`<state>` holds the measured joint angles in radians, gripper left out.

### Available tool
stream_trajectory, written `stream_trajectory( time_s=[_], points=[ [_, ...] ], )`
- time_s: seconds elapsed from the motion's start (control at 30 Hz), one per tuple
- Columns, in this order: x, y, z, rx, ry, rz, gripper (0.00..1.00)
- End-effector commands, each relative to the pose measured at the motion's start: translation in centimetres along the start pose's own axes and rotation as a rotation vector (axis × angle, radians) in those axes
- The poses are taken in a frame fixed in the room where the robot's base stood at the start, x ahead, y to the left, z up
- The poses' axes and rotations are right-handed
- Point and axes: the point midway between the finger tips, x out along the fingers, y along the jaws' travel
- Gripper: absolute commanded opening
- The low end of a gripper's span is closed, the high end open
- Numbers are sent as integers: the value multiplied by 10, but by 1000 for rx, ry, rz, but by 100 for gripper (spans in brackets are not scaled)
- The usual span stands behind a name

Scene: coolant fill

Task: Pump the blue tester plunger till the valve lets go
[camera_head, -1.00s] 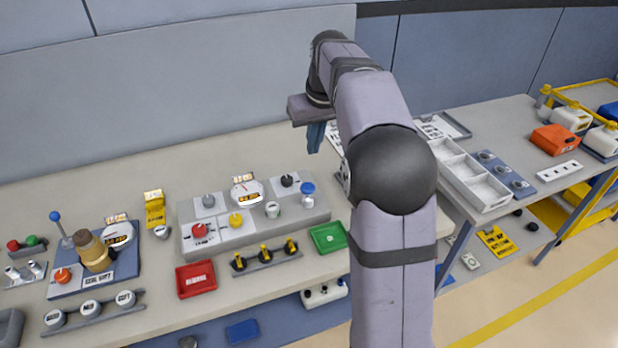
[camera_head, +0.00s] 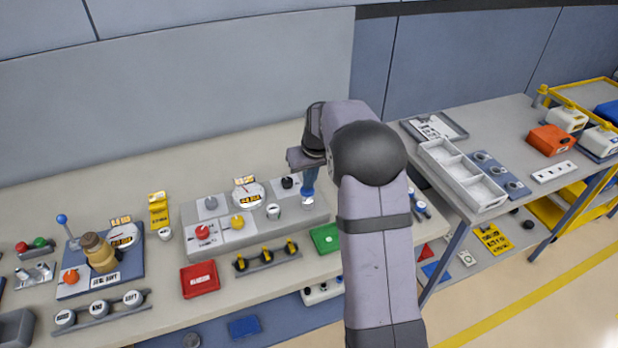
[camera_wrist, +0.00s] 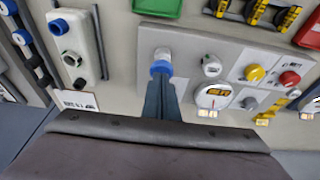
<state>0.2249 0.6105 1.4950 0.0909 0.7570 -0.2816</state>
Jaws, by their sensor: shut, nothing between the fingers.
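The blue tester plunger (camera_head: 308,196) stands at the right end of the grey console (camera_head: 300,217). It has a blue cap on a white body, and it also shows in the wrist view (camera_wrist: 161,67). My gripper (camera_head: 309,186) is shut and points down directly over the blue cap. In the wrist view the closed fingers (camera_wrist: 160,82) reach the cap; I cannot tell whether they touch it. The round gauge (camera_head: 249,195) with an amber display sits on the console to the left; its reading is too small to tell. The fingers partly hide the cap.
A green tray (camera_head: 326,238) and red tray (camera_head: 199,279) lie in front. A second tester rig (camera_head: 127,262) with a blue-balled lever stands left.

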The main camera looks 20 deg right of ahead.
Motion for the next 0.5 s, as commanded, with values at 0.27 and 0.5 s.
stream_trajectory(
  time_s=[0.27,0.5],
  points=[
    [4,0,1,0,0,0,0],
    [8,0,2,0,0,0,0]
  ],
)
